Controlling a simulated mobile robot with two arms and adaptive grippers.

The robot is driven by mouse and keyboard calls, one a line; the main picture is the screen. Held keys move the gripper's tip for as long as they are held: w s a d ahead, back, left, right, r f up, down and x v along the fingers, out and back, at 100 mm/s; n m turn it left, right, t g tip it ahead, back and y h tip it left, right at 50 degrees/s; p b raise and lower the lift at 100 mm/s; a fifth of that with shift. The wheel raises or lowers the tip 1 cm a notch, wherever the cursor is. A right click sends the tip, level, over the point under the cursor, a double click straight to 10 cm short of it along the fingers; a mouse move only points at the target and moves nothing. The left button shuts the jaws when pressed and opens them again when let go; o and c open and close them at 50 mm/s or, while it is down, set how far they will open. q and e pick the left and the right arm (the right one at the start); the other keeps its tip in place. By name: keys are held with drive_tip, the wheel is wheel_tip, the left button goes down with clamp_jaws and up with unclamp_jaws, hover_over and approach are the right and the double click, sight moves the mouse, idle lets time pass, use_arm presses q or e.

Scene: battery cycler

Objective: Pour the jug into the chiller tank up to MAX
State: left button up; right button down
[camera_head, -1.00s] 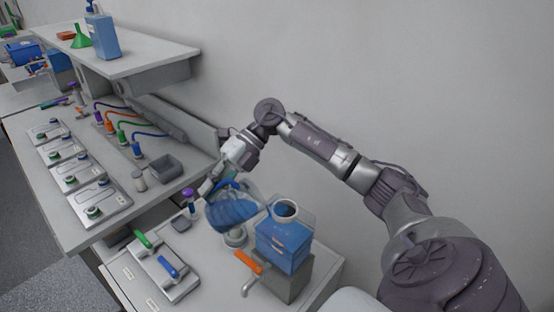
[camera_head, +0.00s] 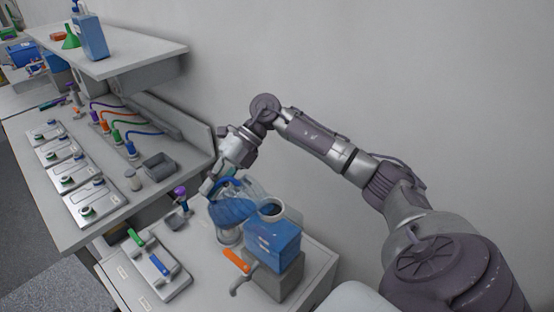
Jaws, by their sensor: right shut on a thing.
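My right gripper (camera_head: 214,188) is shut on the jug (camera_head: 232,208), seemingly at its blue handle. The jug is clear with blue liquid inside and is held tilted, its mouth side toward the tank. The chiller tank (camera_head: 272,243) is a box filled with blue liquid, with a round open neck (camera_head: 271,211) on top. It sits on a grey base with an orange-handled tap (camera_head: 236,260). The jug is just left of and behind the neck. No stream of liquid can be made out. The MAX mark is too small to read. My left gripper is out of view.
A clear vessel (camera_head: 228,236) stands on the cabinet top below the jug. A purple-topped item (camera_head: 181,194) and a plate with green and blue handles (camera_head: 155,266) are left of it. A bench (camera_head: 100,226) with several cell plates and a shelf (camera_head: 140,58) lie further left.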

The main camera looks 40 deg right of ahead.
drive_tip(key=w+a+f+m+g+h+b, duration=0.1)
drive_tip(key=w+a+f+g+h+b, duration=0.1)
drive_tip(key=a+f+h, duration=0.3)
drive_tip(key=w+a+f+m+g+h+b, duration=0.1)
drive_tip(key=w+a+f+g+h, duration=0.25)
drive_tip(key=f, duration=0.45)
use_arm(q)
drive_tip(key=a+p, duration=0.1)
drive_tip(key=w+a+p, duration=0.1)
drive_tip(key=p, duration=0.1)
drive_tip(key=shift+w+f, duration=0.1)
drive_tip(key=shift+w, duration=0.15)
use_arm(e)
wheel_tip(320, 180, up, 6)
drive_tip(key=shift+s, duration=0.45)
drive_tip(key=shift+w+t+h, duration=0.1)
drive_tip(key=shift+t+h, duration=0.15)
drive_tip(key=shift+h, duration=0.1)
